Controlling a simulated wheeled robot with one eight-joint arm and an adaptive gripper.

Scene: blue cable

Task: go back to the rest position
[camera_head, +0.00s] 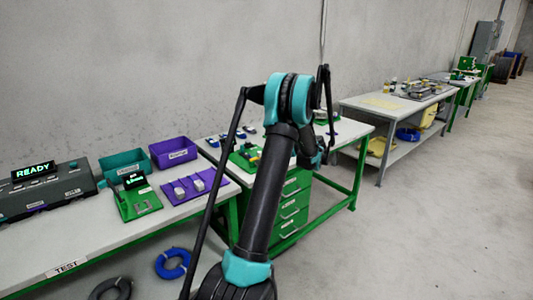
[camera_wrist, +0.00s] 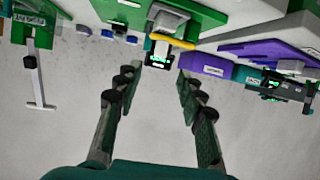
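My gripper (camera_wrist: 157,76) is open in the wrist view, with its two dark fingers well apart and nothing between them. It hangs clear of the benches, and the worktop items show beyond its fingertips. In the head view my raised arm fills the middle and hides most of the gripper. A coiled blue cable (camera_head: 172,263) lies low under the front bench, beside a dark coil (camera_head: 110,289).
The front bench (camera_head: 110,236) carries a tester reading READY (camera_head: 35,171), a purple bin (camera_head: 173,152), a teal bin (camera_head: 125,165), a green fixture (camera_head: 137,200) and a purple tray (camera_head: 201,187). A drawer bench stands behind my arm. The floor at right (camera_head: 440,230) is clear.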

